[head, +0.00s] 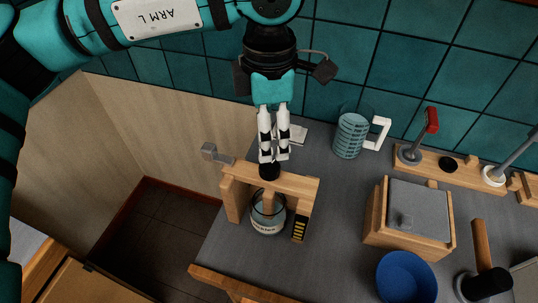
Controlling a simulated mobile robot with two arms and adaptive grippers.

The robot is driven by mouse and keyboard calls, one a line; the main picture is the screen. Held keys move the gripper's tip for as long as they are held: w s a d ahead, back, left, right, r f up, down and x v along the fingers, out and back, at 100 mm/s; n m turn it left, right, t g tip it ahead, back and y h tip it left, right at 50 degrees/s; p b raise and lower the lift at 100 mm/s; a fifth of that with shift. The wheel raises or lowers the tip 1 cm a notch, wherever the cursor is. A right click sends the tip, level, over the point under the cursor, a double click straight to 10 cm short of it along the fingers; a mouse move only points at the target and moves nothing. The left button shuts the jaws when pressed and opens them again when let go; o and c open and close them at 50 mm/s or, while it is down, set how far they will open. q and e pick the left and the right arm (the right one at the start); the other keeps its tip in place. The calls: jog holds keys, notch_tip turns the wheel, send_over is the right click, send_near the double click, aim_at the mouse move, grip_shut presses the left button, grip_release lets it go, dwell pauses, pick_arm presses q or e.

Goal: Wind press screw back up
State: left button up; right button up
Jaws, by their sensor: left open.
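The wooden press frame (300,184) stands near the left end of the grey counter. A dark round knob (269,171) sits on top of its crossbeam, and a wooden shaft (268,203) shows below the beam. The shaft reaches down into a glass jar (267,222) between the posts. A grey handle (211,152) with a short bar sticks out at the press's back left. My left gripper (273,157) points down just above the knob. It is open, with its fingers close together; I cannot tell if they touch the knob. My right gripper is out of view.
A striped measuring jug (350,135) stands behind right. A wooden box with a grey lid (419,208), a blue bowl (406,278) and a hammer-like tool (482,245) are on the right. A red-handled lever (431,121) stands on a wooden base. A tiled wall runs behind.

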aim_at(269, 165)
pick_arm(q)
notch_tip(269, 165, down, 9)
jog(key=shift+r+p, duration=0.2)
jog(key=shift+p, duration=0.85)
jog(key=c, duration=1.2)
jog(key=shift+o, duration=0.2)
jog(key=shift+f+b, duration=0.15)
jog(key=shift+b, duration=0.25)
jog(key=n+b, duration=0.1)
jog(key=b, duration=0.2)
jog(key=n+b, duration=0.1)
jog(key=b, duration=0.2)
jog(key=shift+f+n, duration=0.25)
jog(key=shift+n, duration=0.05)
jog(key=shift+r+n+b, duration=0.25)
jog(key=shift+n+b, duration=0.15)
jog(key=shift+b, duration=0.2)
jog(key=shift+r, duration=0.2)
